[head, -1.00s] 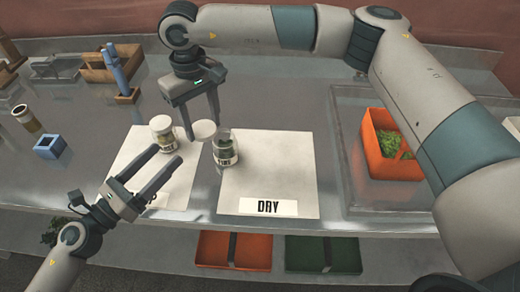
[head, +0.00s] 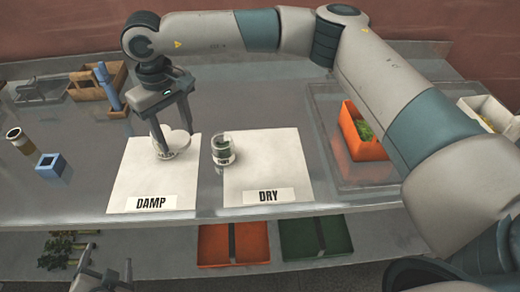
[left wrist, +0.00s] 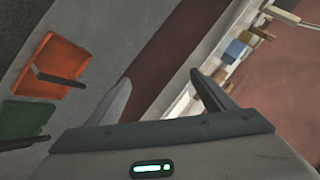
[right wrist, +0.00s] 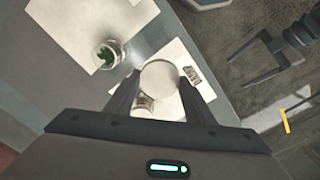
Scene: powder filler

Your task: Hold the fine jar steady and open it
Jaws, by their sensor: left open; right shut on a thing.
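My right gripper (head: 174,141) is shut on a round white lid (right wrist: 158,78), over the DAMP mat (head: 135,180). A second jar (right wrist: 143,103) on that mat is mostly hidden beneath the lid and a finger. My left gripper (head: 104,270) is open and empty, low in front of the table, away from both jars.
An orange bin (head: 358,135) with greens is at the right. Orange (head: 218,245) and green (head: 315,240) trays lie on the lower shelf. The table behind the mats is mostly clear.

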